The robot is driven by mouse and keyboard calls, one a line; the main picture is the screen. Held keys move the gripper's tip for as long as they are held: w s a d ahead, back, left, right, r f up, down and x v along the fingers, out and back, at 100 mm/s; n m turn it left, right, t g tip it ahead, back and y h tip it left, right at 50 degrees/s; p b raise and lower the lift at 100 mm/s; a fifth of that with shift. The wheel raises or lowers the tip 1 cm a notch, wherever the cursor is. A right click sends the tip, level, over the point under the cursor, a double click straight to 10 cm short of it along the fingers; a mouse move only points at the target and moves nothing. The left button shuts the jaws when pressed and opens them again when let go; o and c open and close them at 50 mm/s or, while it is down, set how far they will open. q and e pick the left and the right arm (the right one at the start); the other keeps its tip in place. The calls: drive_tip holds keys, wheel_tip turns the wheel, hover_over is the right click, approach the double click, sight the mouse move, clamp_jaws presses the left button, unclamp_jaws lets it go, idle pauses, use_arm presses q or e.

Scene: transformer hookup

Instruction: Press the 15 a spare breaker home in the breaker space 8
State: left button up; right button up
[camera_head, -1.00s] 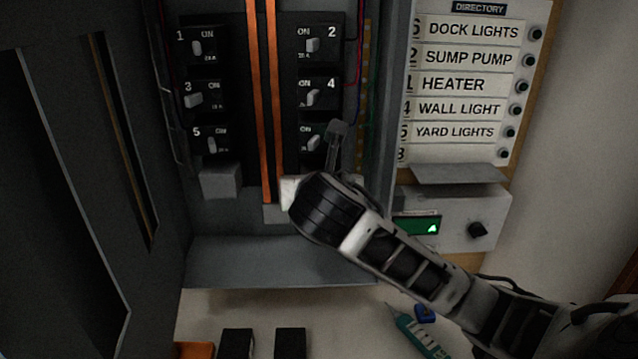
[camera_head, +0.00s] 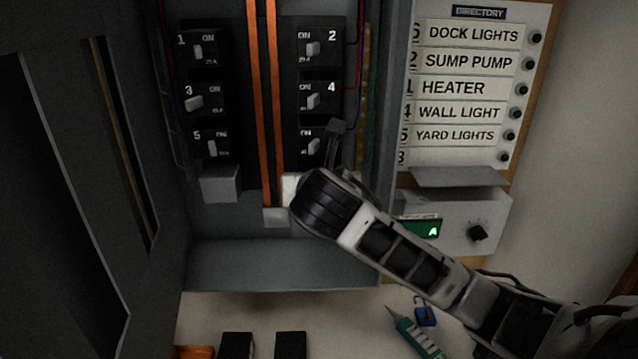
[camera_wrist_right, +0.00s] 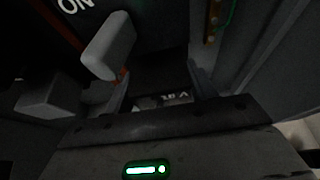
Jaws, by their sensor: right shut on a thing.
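My right gripper (camera_wrist_right: 160,88) is shut on a dark breaker (camera_wrist_right: 160,70), seen between its fingers in the right wrist view. Part of a white marking ending in "A" shows on it upside down. In the head view my right gripper (camera_head: 334,145) is at the lower end of the panel's right breaker column, just below the third right breaker (camera_head: 309,146). Breaker space 8 is hidden behind my wrist there. I cannot tell how deep the held breaker sits. A grey toggle (camera_wrist_right: 109,46) stands close to the left finger. My left gripper is not in view.
Breakers 1 (camera_head: 203,51), 3 (camera_head: 203,101) and 5 (camera_head: 210,144) line the left column. A grey block (camera_head: 220,184) sits below them. Orange bars (camera_head: 262,100) run between the columns. The directory (camera_head: 470,90) is at right. Two dark blocks and a teal tool (camera_head: 415,333) lie below.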

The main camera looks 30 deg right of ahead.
drive_tip(key=shift+w+d, duration=0.4)
drive_tip(key=shift+w, duration=0.2)
drive_tip(key=o, duration=1.1)
drive_tip(key=shift+s+a, duration=0.45)
drive_tip(key=shift+s, duration=0.25)
drive_tip(key=shift+s+a, duration=0.4)
drive_tip(key=shift+s, duration=0.35)
drive_tip(key=shift+s+a, duration=0.45)
drive_tip(key=shift+s, duration=0.25)
